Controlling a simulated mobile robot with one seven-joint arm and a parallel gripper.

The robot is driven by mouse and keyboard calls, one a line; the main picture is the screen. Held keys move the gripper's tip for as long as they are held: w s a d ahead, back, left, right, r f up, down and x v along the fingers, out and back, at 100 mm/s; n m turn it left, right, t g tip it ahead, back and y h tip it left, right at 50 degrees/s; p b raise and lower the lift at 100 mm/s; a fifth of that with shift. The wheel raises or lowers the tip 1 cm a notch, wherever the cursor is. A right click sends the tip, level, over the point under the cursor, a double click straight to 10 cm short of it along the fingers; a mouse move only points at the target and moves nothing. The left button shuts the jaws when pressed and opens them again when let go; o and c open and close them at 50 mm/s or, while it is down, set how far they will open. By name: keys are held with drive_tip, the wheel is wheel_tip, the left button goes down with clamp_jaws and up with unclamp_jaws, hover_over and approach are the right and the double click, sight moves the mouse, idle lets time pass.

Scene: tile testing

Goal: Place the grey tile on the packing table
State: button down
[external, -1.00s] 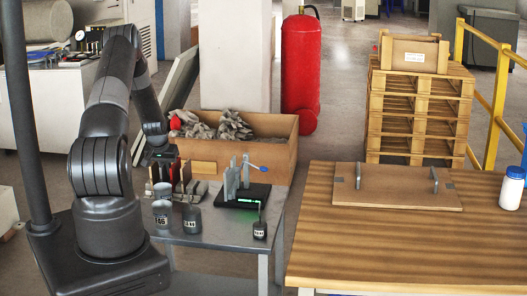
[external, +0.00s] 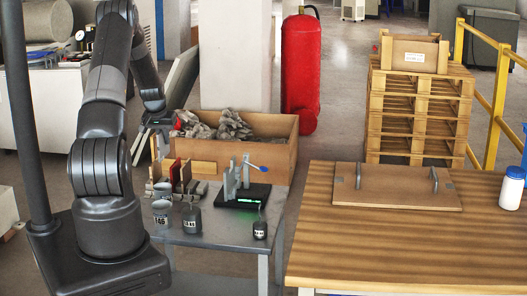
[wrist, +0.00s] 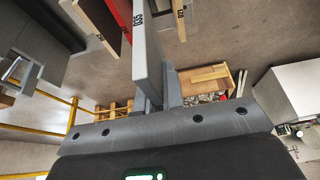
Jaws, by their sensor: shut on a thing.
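My gripper (wrist: 158,98) is shut on a grey tile (wrist: 148,48) marked with black characters, which stands out from between the fingers in the wrist view. In the external view my gripper (external: 158,124) is above the left back of the small grey table (external: 215,232); the held tile is hard to make out there. A red tile (wrist: 121,14) and a brown tile (wrist: 98,20) show beside the held tile in the wrist view. The wooden-topped table (external: 400,235), likely the packing table, stands at the right.
The small table holds grey cups (external: 161,212), dark weights (external: 192,220) and a clamp device (external: 245,190). A wooden crate (external: 280,150) stands behind it. On the wooden table are a board with handles (external: 395,190) and a white bottle (external: 511,190); its front is clear.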

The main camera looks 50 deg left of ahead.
wheel_tip(320, 180, up, 14)
drive_tip(key=w+d+m+h, duration=0.1)
drive_tip(key=w+d+m, duration=0.1)
drive_tip(key=w+d, duration=0.6)
drive_tip(key=w+d+m+t, duration=0.15)
drive_tip(key=w+d, duration=0.35)
drive_tip(key=d, duration=0.7)
drive_tip(key=w+d+m+g+h, duration=0.1)
drive_tip(key=w+d+m, duration=0.1)
drive_tip(key=w+d, duration=0.65)
drive_tip(key=s+d+m+h, duration=0.15)
drive_tip(key=d+m, duration=0.35)
drive_tip(key=d, duration=2.3)
drive_tip(key=s+d+m+h, duration=0.1)
drive_tip(key=s+d, duration=0.2)
drive_tip(key=d, duration=0.6)
drive_tip(key=s+d+m+h, duration=0.1)
drive_tip(key=s+d+m, duration=0.15)
drive_tip(key=d, duration=0.65)
drive_tip(key=shift+n+t+y, duration=0.25)
drive_tip(key=shift+n, duration=0.05)
drive_tip(key=shift+w+a+f, duration=1.15)
drive_tip(key=shift+a+f, duration=0.45)
drive_tip(key=shift+f, duration=1.1)
drive_tip(key=shift+w+a+f, duration=1.1)
drive_tip(key=shift+a+f, duration=0.45)
drive_tip(key=shift+f, duration=1.2)
drive_tip(key=shift+w+a+f, duration=1.15)
drive_tip(key=shift+a+f, duration=0.45)
drive_tip(key=shift+f, duration=1.1)
